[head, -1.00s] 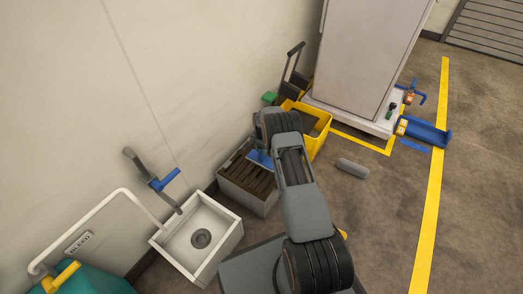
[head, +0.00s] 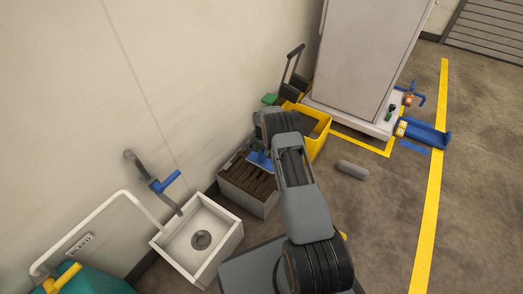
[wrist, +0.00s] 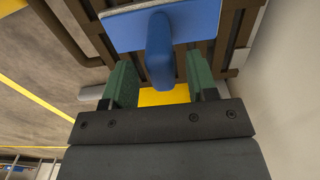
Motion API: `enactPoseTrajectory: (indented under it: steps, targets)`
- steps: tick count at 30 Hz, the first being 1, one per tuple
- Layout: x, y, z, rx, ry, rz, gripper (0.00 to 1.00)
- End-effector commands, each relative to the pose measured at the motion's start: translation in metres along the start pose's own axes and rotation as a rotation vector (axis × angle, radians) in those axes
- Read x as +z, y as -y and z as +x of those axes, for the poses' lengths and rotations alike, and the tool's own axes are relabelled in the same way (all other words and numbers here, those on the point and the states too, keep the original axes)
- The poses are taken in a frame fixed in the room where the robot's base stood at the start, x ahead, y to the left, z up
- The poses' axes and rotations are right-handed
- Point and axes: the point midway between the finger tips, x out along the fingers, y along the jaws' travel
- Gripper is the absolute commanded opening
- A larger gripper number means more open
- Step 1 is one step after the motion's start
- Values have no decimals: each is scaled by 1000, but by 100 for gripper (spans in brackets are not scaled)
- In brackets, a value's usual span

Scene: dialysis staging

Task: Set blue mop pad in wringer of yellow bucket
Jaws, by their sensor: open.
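The blue mop pad (head: 260,160) lies on the dark slats of a grey-sided crate in the head view, partly hidden by my arm. In the wrist view the pad (wrist: 120,32) is a flat blue plate with a rounded blue grip (wrist: 160,55) standing out from it. My gripper (wrist: 162,72) is open, its two green fingers on either side of the grip with gaps showing. My arm hides the fingers in the head view. The yellow bucket (head: 317,140) stands beyond the crate by the wall, with a dark wringer (head: 294,88) and upright handle at its back; my arm covers part of it.
The slatted crate (head: 252,202) stands between the bucket and a white sink (head: 222,245). A tall grey cabinet (head: 362,55) rises behind the bucket. A grey cylinder (head: 352,169) lies on the floor. A blue tray (head: 428,133) is at the right. Floor right of my arm is mostly clear.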

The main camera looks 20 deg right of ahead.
Motion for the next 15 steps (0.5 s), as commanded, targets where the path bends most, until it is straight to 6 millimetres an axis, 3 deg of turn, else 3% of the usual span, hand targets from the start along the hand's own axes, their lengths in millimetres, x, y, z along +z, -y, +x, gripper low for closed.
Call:
enactPoseTrajectory:
  steps: [1,6,15]
  targets:
    - [-1,1,-15,-2,-2,0,53]
    - [0,0,-49,-2,-2,0,53]
    - [0,0,-94,-1,-1,0,53]
